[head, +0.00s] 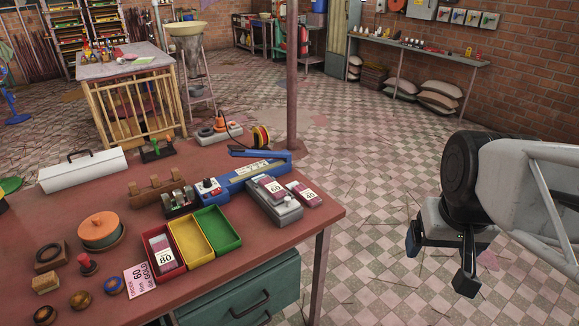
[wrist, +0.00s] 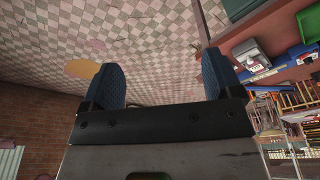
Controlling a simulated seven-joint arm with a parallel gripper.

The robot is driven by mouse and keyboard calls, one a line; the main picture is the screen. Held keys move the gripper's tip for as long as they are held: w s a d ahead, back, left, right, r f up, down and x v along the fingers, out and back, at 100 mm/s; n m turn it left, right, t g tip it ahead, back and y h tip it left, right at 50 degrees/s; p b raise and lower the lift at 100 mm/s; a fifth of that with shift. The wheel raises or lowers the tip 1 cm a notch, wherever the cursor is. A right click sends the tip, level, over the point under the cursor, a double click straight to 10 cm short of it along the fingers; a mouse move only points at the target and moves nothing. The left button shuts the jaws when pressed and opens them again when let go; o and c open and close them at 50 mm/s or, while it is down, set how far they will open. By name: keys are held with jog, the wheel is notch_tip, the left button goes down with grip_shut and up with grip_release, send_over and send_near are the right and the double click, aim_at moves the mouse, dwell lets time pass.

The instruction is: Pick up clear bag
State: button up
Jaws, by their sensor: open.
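Several small dark-red packs with white number labels may be the clear bags; I cannot tell whether their wrapping is clear. One pack (head: 270,187), marked 60, lies on a grey scale (head: 284,211) near the table's right edge. Another pack (head: 304,194) lies just right of it. A third pack (head: 163,252), marked 80, sits in the red tray (head: 171,275). My gripper (head: 439,262) is open and empty, over the floor right of the table and apart from it. Its two fingers also show spread in the wrist view (wrist: 162,82).
Yellow (head: 191,241) and green (head: 216,231) trays adjoin the red one. A blue sealer (head: 247,176) lies behind the scale. A pink card (head: 139,280) lies at the front. A pole (head: 292,75) rises behind the table. Open floor separates my gripper and the table.

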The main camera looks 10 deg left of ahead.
jog(key=w+a+r+n, duration=0.15)
jog(key=w+a, duration=0.45)
jog(key=w, duration=0.6)
jog(key=n+g, duration=0.2)
jog(key=n, duration=0.5)
send_near(271, 184)
jog(key=shift+s+d+f, duration=0.15)
jog(key=shift+d+f, duration=0.25)
jog(key=shift+d, duration=0.15)
jog(key=shift+w+a+f, duration=0.2)
jog(key=shift+a+f, duration=0.2)
jog(key=shift+a, duration=0.1)
jog(key=shift+f, duration=1.25)
